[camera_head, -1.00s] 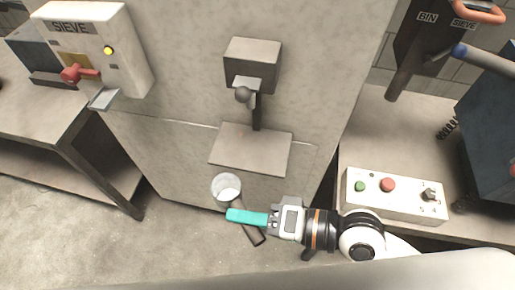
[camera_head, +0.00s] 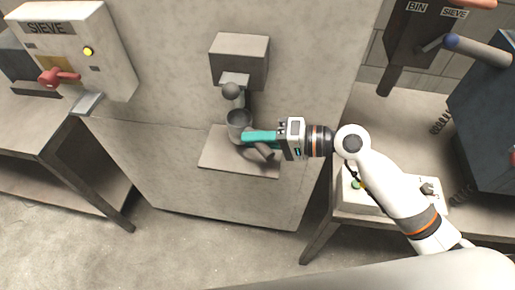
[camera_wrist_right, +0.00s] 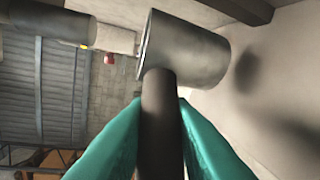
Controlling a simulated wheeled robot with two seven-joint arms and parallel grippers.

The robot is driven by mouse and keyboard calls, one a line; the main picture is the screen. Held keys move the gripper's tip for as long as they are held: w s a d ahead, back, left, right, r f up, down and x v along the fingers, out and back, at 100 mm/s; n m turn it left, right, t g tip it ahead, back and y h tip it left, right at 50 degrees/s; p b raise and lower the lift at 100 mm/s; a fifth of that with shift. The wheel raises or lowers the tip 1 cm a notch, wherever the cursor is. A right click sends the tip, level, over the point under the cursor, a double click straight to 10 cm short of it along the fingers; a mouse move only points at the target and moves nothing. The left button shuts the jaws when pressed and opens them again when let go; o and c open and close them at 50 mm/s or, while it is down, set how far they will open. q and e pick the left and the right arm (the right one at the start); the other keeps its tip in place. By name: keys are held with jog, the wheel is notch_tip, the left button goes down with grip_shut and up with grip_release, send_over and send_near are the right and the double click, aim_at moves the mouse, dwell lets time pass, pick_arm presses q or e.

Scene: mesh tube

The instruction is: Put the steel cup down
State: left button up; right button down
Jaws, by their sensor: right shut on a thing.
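The steel cup (camera_head: 238,124) is a small open-topped grey cup with a dark handle (camera_head: 262,152). My right gripper (camera_head: 250,138), with teal fingers, is shut on that handle. The cup is over the flat grey shelf (camera_head: 222,158) on the front of the grey cabinet, just below a spout with a round knob (camera_head: 231,91). I cannot tell whether the cup touches the shelf. In the right wrist view the cup (camera_wrist_right: 188,50) is ahead of the teal fingers (camera_wrist_right: 160,125), with the dark handle (camera_wrist_right: 160,105) between them. My left gripper is not in view.
A grey box (camera_head: 240,60) sits above the shelf on the cabinet front. At the left is a sieve unit (camera_head: 75,50) with a red handle on a table. At the right, a control box (camera_head: 370,198) is partly behind my right arm, beside a dark machine (camera_head: 485,125).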

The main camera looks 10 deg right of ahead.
notch_tip(320, 180, down, 4)
jog(key=shift+r, duration=0.1)
jog(key=shift+w+f, duration=0.15)
jog(key=shift+f, duration=0.2)
jog(key=shift+f, duration=0.15)
jog(key=c, duration=1.3)
grip_release()
